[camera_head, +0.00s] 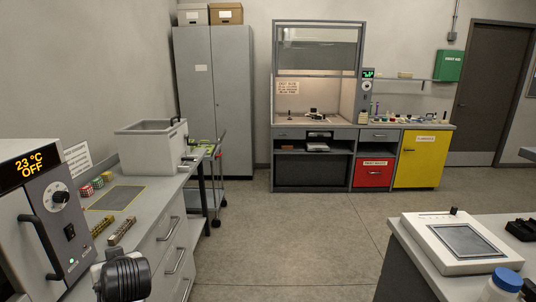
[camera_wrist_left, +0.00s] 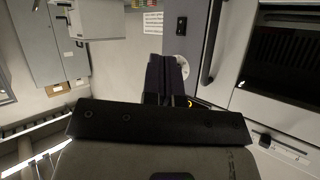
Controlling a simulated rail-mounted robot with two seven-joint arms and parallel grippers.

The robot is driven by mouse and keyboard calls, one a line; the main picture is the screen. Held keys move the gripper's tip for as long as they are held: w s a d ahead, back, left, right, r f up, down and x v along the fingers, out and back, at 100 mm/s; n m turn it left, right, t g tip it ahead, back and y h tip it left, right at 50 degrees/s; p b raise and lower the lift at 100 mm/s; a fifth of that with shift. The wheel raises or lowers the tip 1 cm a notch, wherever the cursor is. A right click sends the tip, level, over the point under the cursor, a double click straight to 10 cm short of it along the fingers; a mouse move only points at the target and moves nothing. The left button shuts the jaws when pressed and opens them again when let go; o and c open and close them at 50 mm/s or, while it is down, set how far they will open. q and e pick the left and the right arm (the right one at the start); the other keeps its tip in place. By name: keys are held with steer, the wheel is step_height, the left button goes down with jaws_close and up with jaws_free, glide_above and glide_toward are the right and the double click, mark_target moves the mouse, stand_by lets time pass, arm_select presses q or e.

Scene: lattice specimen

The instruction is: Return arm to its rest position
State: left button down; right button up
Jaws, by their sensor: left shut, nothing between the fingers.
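My left arm (camera_head: 122,277) shows as a dark rounded part at the bottom left of the head view, in front of the left counter (camera_head: 150,215). Its fingertips cannot be made out there. In the left wrist view my left gripper (camera_wrist_left: 166,75) has its two dark fingers together, with nothing between them. It is in the air, near the grey front of the oven-like device. My right arm and right gripper are not in view.
The heating device (camera_head: 45,225) reads 23 °C OFF and stands close on the left. The counter carries two small patterned bars (camera_head: 122,231), a dark mat (camera_head: 117,198) and a grey tub (camera_head: 150,139). A white flat device (camera_head: 460,243) is at right. Open floor (camera_head: 285,235) lies between.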

arm_select(q)
steer(key=s+d+f+m+t+h+p, duration=0.1)
steer(key=s+d+f+m+h, duration=0.4)
steer(key=s, duration=0.3)
steer(key=s+d+f+m+t+h+p, duration=0.1)
steer(key=s+d+f+m+h, duration=0.3)
steer(key=s+d, duration=0.45)
steer(key=s+f+g+p, duration=0.1)
steer(key=s+f+g, duration=0.3)
steer(key=s+f, duration=0.65)
steer(key=s+f+g+p, duration=0.1)
steer(key=s+f+g, duration=0.2)
steer(key=s+f, duration=0.75)
steer(key=w+r+p+v, duration=0.1)
steer(key=w+p+v, duration=0.2)
steer(key=p+v, duration=0.9)
steer(key=w+r+p+v, duration=0.1)
steer(key=w+p+v, duration=0.2)
steer(key=p+v, duration=1)
steer(key=w+r+p+v, duration=0.1)
steer(key=w+p+v, duration=0.2)
steer(key=p+v, duration=1)
steer(key=shift+d+r+m, duration=0.15)
steer(key=shift+r+m, duration=0.15)
steer(key=shift+r, duration=0.35)
steer(key=c, duration=1.8)
jaws_free()
